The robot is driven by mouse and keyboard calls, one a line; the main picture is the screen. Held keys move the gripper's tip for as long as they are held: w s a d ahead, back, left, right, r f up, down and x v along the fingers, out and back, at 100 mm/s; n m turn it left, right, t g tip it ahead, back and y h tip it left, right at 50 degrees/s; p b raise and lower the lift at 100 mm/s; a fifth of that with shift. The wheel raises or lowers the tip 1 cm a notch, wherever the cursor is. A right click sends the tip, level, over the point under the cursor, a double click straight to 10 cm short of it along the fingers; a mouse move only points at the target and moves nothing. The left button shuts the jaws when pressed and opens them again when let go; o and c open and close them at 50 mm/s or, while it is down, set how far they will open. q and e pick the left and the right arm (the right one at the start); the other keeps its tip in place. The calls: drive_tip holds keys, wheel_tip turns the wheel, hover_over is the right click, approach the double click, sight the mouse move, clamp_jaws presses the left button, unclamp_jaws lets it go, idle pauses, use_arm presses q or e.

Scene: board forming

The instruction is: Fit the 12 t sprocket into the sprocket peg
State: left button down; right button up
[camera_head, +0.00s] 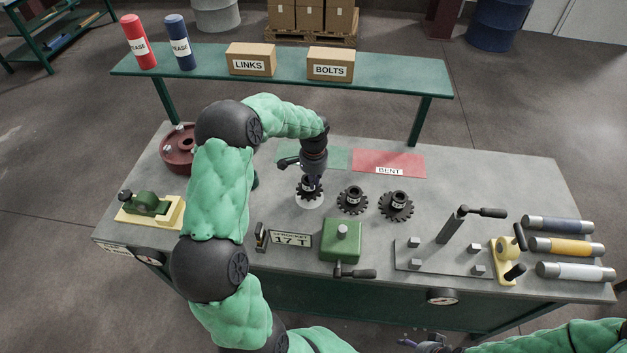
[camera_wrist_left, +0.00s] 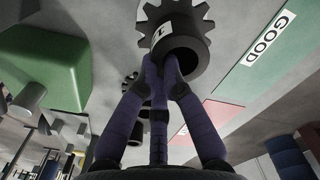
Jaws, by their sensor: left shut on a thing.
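My left gripper (camera_head: 312,176) points down at the middle of the bench, shut on a dark toothed sprocket (camera_head: 309,190). In the left wrist view its fingers (camera_wrist_left: 165,75) close on the hub of this sprocket (camera_wrist_left: 187,40), which bears a white label that I cannot read fully. The sprocket is over a pale round disc (camera_head: 310,203); I cannot tell whether they touch. Two more dark sprockets, a middle one (camera_head: 352,200) and a right one (camera_head: 396,206), lie to the right. I cannot make out the sprocket peg for certain. My right gripper (camera_head: 408,343) barely shows at the bottom edge.
A sign reading 17 T (camera_head: 290,239) and a green block with a lever (camera_head: 341,240) stand in front. A plate with a lever (camera_head: 445,258) and several cylinders stand right. A red BENT mat (camera_head: 390,163) and green GOOD mat (camera_wrist_left: 270,50) lie behind.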

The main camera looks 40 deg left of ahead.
use_arm(q)
drive_tip(key=shift+f+b, duration=1.15)
drive_tip(key=shift+f, duration=0.85)
drive_tip(key=c, duration=1.3)
unclamp_jaws()
wheel_tip(320, 180, up, 12)
